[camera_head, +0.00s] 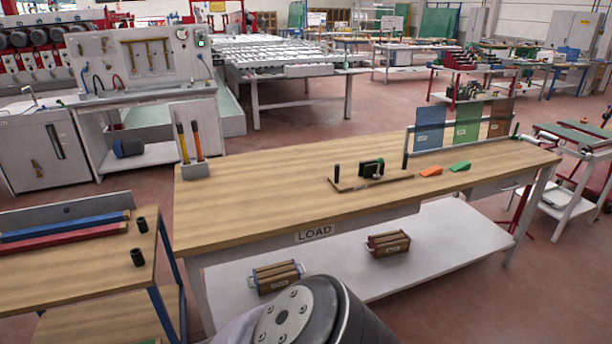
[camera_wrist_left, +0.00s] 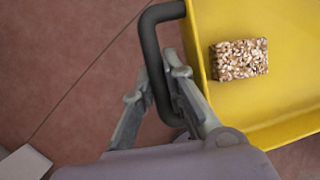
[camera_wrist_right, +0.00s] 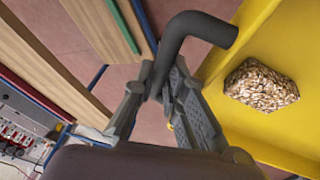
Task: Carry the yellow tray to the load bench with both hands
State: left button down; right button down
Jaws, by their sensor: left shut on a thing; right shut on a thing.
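The yellow tray shows in the left wrist view (camera_wrist_left: 282,92) and in the right wrist view (camera_wrist_right: 225,120). A speckled block (camera_wrist_left: 239,60) lies in it; a similar speckled block (camera_wrist_right: 261,86) shows in the right wrist view. My left gripper (camera_wrist_left: 165,85) is shut on the tray's dark handle (camera_wrist_left: 150,40). My right gripper (camera_wrist_right: 160,88) is shut on a dark handle (camera_wrist_right: 195,25) at the tray's side. The load bench (camera_head: 260,190), with a wooden top and a LOAD label, stands ahead in the head view. The tray and both grippers are outside the head view.
On the bench stand a tool holder (camera_head: 195,170) at the left, a wooden board with a black device (camera_head: 371,168), orange and green wedges (camera_head: 431,170) and a rack of coloured panels (camera_head: 467,125). The left middle of its top is clear. Another table (camera_head: 80,270) stands at left.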

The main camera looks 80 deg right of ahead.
aim_at(278, 197)
jog(key=k+z, duration=0.15)
jog(key=z, duration=0.95)
